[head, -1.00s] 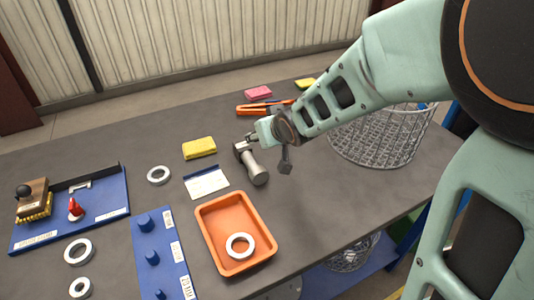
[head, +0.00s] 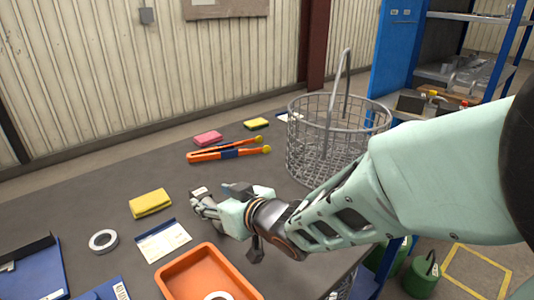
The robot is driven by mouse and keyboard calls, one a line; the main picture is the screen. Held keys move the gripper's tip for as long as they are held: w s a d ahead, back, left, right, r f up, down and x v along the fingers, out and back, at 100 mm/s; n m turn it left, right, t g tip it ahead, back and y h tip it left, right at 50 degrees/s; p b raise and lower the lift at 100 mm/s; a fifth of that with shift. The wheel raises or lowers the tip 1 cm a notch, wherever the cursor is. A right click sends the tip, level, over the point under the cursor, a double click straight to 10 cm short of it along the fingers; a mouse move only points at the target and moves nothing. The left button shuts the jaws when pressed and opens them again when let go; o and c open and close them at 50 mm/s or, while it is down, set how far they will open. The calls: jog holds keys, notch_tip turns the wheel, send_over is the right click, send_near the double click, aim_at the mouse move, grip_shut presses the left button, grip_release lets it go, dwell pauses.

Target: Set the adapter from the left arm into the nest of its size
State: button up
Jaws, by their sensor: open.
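My gripper (head: 212,200) is open above the middle of the table, behind and right of the orange tray. A small pale piece (head: 199,190) shows beside its fingertips; I cannot tell whether it is part of the gripper. A grey ring (head: 103,241) lies flat on the table at the left. A white ring (head: 218,297) lies in the orange tray (head: 176,268), cut off by the bottom edge. A corner of a blue board (head: 106,291) shows at the bottom left. No left arm shows, and I cannot tell which thing is the adapter or its nest.
A wire basket (head: 292,142) with a raised handle stands at the right, behind my arm. A yellow sponge (head: 150,203), a white card (head: 163,242), orange tongs (head: 225,153), a pink sponge (head: 208,138) and another blue tray (head: 38,273) lie around. The table between yellow sponge and tongs is clear.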

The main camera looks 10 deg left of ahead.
aim_at(200, 192)
jog(key=b+x, duration=0.1)
jog(key=x, duration=0.2)
jog(key=shift+f, duration=0.15)
jog(key=b+x, duration=0.1)
jog(key=x, duration=0.1)
jog(key=b+x, duration=0.1)
jog(key=x, duration=0.1)
jog(key=shift+w+d+f, duration=0.1)
jog(key=shift+d+f, duration=0.05)
jog(key=shift+f, duration=0.2)
jog(key=shift+w+a+f, duration=0.1)
jog(key=shift+w+a, duration=0.2)
jog(key=shift+a, duration=0.1)
grip_shut()
jog(key=shift+w+r, duration=0.1)
jog(key=shift+r, duration=0.15)
